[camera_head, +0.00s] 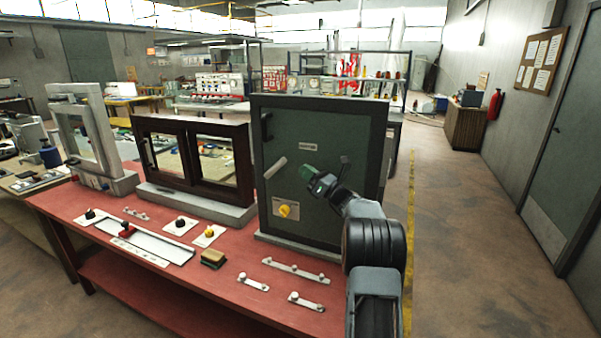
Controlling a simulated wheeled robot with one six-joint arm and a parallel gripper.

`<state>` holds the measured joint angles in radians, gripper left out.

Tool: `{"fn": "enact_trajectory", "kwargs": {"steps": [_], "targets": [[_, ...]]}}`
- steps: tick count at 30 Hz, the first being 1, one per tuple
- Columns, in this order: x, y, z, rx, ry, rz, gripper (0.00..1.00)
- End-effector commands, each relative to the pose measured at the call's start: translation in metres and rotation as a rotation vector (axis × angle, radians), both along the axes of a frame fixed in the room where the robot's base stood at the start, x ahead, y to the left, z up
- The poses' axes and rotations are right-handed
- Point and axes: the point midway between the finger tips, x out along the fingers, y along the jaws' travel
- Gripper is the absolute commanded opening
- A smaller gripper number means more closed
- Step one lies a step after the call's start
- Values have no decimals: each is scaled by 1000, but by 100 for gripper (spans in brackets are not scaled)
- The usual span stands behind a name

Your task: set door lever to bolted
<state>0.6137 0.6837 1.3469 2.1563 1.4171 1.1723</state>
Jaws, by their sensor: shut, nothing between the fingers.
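The dark green door (325,140) stands upright in its cabinet frame at the right end of the red bench. A light grey lever (275,168) sits on the left half of the door, slanting up to the right. My gripper (307,173) is in front of the door, a little right of the lever, with a visible gap between them in the picture. It is shut and holds nothing. The depth between the fingertips and the door is hard to judge. A label plate with a yellow knob (285,210) is below the lever. Any lever position markings are too small to read.
A black pull handle (266,127) is at the door's upper left. A dark-framed sliding window (192,152) and a white-framed window (82,135) stand to the left. Small knobs, rails and a sponge-like block (213,258) lie on the red bench (210,285). Floor is clear at right.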

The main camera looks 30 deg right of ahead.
Motion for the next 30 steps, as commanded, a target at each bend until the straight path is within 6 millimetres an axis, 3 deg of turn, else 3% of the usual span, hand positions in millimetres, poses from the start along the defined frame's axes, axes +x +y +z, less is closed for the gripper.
{"fn": "enact_trajectory", "kwargs": {"steps": [6, 12, 19, 30], "targets": [[-40, -28, 9, -3, -4, -14, 0], [-62, -41, 15, -3, -2, -12, 0], [-72, -46, 19, -2, -2, -8, 0], [-73, -46, 19, -2, -1, -7, 0]]}}
